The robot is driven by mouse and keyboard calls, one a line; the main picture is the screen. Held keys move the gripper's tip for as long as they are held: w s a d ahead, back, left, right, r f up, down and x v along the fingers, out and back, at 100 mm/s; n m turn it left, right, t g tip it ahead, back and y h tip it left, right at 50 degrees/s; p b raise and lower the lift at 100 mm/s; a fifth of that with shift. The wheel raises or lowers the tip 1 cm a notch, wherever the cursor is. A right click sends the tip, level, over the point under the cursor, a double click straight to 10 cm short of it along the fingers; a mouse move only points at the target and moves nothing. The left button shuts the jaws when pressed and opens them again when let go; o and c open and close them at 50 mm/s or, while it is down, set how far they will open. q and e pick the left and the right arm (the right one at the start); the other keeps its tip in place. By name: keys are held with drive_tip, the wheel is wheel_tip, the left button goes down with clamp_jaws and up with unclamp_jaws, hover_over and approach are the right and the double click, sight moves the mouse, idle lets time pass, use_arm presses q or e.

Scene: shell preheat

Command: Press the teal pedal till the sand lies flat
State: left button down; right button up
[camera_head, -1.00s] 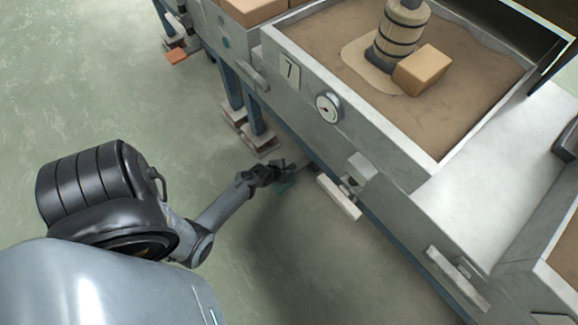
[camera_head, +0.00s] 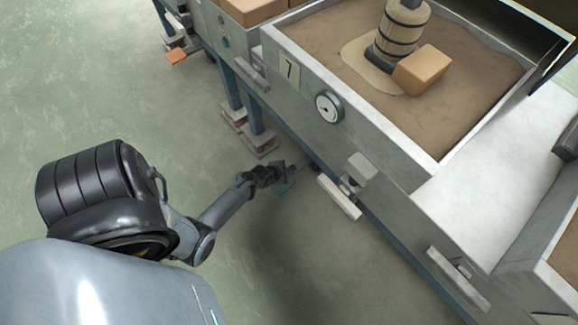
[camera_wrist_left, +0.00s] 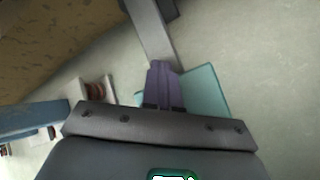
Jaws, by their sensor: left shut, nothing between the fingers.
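The teal pedal (camera_head: 285,187) is low near the floor, in front of the box marked 7, mostly hidden by my gripper. In the left wrist view the pedal (camera_wrist_left: 205,92) is a flat teal plate at the end of a grey bar. My left gripper (camera_head: 281,174) is shut and empty, its fingers (camera_wrist_left: 164,84) over the plate; whether they touch it I cannot tell. The brown sand (camera_head: 450,100) fills the box (camera_head: 375,122). A paler patch of sand (camera_head: 357,62) surrounds a banded cylinder (camera_head: 400,35). My right gripper is out of view.
A tan block (camera_head: 422,69) rests on the sand beside the cylinder. A round gauge (camera_head: 329,106) and a pale handle bar (camera_head: 339,198) are on the box's front side. An orange pedal (camera_head: 176,55) sits farther back. Blue legs stand close behind my gripper; open green floor lies left.

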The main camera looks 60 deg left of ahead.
use_arm(q)
drive_tip(key=shift+s+f, duration=0.1)
drive_tip(key=shift+f, duration=0.95)
idle(0.5)
drive_tip(key=shift+f, duration=0.2)
idle(0.4)
drive_tip(key=shift+r, duration=0.1)
wheel_tip(320, 180, up, 5)
drive_tip(key=p, duration=0.5)
drive_tip(key=shift+s+r+p, duration=0.25)
drive_tip(key=shift+r+p, duration=0.05)
drive_tip(key=shift+p, duration=0.3)
drive_tip(key=shift+w+r, duration=0.1)
drive_tip(key=shift+w, duration=0.2)
